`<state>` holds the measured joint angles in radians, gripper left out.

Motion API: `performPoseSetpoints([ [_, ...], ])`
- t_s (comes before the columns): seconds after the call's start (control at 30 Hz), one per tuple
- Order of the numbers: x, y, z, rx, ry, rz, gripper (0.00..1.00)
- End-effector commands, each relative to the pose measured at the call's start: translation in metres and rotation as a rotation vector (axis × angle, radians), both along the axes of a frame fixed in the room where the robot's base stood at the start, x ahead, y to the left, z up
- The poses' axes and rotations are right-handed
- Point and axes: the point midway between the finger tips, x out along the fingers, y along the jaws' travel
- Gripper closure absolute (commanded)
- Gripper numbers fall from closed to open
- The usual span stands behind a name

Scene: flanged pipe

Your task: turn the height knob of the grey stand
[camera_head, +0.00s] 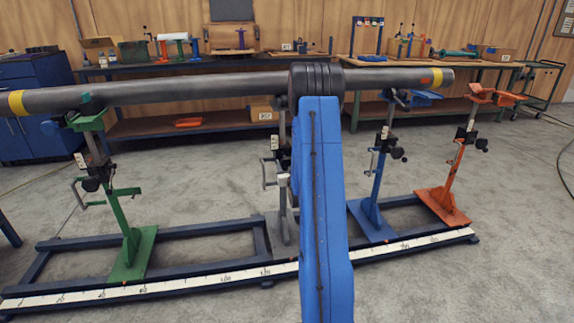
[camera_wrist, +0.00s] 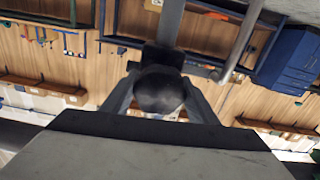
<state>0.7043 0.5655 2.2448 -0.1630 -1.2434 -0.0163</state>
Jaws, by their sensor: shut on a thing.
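The grey stand (camera_head: 283,222) stands on the floor rail under the pipe's flanged joint. My blue arm hides its right side and its knob in the head view. In the wrist view, which is turned over, the stand's grey post (camera_wrist: 171,18) runs up from a dark clamp block. The dark round height knob (camera_wrist: 160,92) is in front of that block. My gripper (camera_wrist: 160,84) has a finger on each side of the knob and is shut on it. The gripper is hidden in the head view.
A long grey pipe (camera_head: 190,90) with a dark flange lies across the stands. A green stand (camera_head: 125,225), a blue stand (camera_head: 372,208) and an orange stand (camera_head: 452,180) share the rail (camera_head: 190,285) with its white scale. Workbenches line the back wall. Floor in front is clear.

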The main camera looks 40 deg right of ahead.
Motion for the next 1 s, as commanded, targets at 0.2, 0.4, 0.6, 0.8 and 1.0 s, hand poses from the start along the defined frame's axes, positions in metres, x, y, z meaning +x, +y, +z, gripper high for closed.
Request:
performPoseSetpoints([
  [0.2, -0.0001, 0.0, 0.0001, -0.095, 0.058, 0.0, 0.69],
  [0.4, -0.0001, 0.0, 0.0001, -0.24, 0.147, 0.0, 0.69],
  [0.6, -0.0003, -0.0001, 0.0001, -0.403, 0.247, 0.0, 0.69],
  [0.8, -0.0003, -0.0001, 0.0001, -0.566, 0.347, 0.0, 0.69],
  [1.0, -0.0004, 0.0, 0.0, -0.728, 0.446, 0.0, 0.69],
])
